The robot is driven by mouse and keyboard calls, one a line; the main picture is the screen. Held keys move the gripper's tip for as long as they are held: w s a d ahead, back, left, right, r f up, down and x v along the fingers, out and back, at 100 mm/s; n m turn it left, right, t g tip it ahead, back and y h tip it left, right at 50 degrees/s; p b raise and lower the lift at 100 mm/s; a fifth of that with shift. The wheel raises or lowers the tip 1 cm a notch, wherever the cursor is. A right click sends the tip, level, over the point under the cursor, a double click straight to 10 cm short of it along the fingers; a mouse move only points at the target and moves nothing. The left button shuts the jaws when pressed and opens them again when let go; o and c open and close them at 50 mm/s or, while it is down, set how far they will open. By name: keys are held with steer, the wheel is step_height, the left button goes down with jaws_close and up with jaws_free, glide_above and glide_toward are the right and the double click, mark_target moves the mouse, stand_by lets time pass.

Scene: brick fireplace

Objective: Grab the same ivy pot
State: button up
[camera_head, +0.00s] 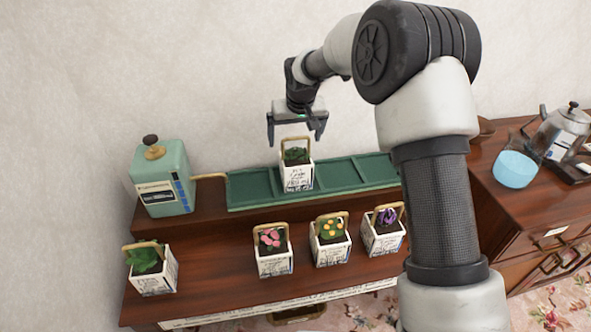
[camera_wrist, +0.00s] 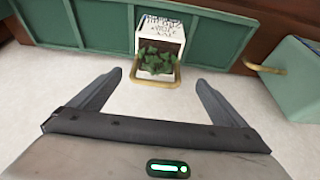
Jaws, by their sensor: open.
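A white pot with printed lettering, green ivy-like leaves and a tan handle, the ivy pot (camera_head: 297,178), stands on the green sectioned tray (camera_head: 247,201) on the raised shelf. It also shows in the wrist view (camera_wrist: 159,42), with its leaves and handle toward my gripper. My gripper (camera_head: 298,138) is open and empty, just above the pot's handle in the head view. In the wrist view my gripper's fingers (camera_wrist: 160,80) are spread wide, with the handle near the gap between them. I cannot tell whether they touch it.
Along the lower shelf stand a leafy green pot (camera_head: 152,278), a pink-flowered pot (camera_head: 274,261), an orange-flowered pot (camera_head: 332,250) and a purple-flowered pot (camera_head: 384,240). A mint-green machine (camera_head: 162,180) is left of the tray. A blue-filled flask (camera_head: 514,170) stands right.

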mark_target(294, 153)
steer(key=x, duration=0.3)
steer(key=shift+w+f, duration=0.1)
steer(key=shift+f, duration=0.05)
steer(key=shift+w+d+x, duration=0.15)
steer(key=shift+x, duration=1.2)
steer(key=shift+w+d+x, duration=0.15)
steer(key=shift+w+x, duration=0.05)
steer(key=shift+x, duration=1.15)
steer(key=shift+c, duration=0.4)
